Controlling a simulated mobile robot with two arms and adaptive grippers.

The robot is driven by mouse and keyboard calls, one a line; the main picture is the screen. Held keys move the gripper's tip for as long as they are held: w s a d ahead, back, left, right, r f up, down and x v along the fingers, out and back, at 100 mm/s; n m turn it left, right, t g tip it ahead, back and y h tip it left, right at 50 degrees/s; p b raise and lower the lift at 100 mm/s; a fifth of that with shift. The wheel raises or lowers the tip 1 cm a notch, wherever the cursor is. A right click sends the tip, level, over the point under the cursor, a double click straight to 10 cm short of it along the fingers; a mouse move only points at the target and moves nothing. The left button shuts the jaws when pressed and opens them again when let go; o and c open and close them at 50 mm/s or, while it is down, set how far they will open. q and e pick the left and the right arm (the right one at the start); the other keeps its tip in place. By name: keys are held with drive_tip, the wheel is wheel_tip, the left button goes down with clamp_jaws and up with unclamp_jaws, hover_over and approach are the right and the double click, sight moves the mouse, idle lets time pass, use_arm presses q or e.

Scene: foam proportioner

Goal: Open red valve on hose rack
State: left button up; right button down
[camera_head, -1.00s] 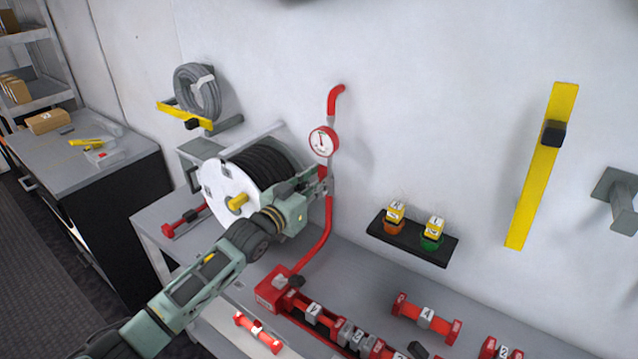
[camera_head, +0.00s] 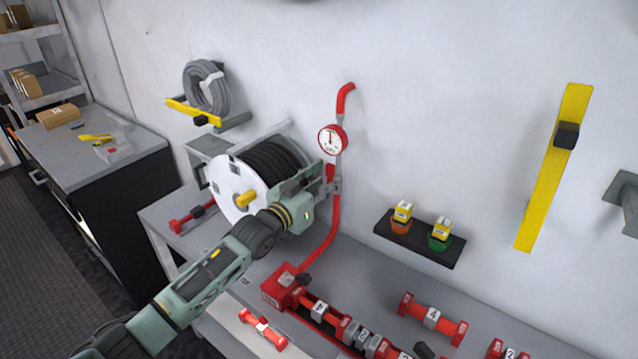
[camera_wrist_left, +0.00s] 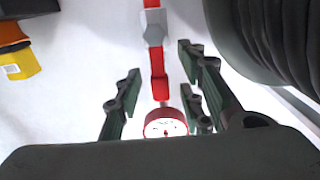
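The red valve handle (camera_head: 330,173) sits on the upright red pipe (camera_head: 333,225) beside the hose rack, just below the round gauge (camera_head: 332,141). In the left wrist view the red handle (camera_wrist_left: 160,88) lies between my spread fingers, with a grey valve body (camera_wrist_left: 154,33) on the pipe above it in the picture and the gauge (camera_wrist_left: 166,124) below. My left gripper (camera_head: 326,190) is at the valve, and its fingers (camera_wrist_left: 158,80) are open, with visible gaps to the handle. Its fingers partly hide the valve in the head view. My right gripper is not in view.
The hose reel (camera_head: 232,188) with black hose is close beside my left gripper. A red manifold (camera_head: 285,287) and several red numbered fittings lie on the grey bench. A black wall shelf (camera_head: 420,239) stands to the right. The wall between pipe and shelf is clear.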

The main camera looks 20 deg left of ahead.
use_arm(q)
drive_tip(key=v, duration=1.2)
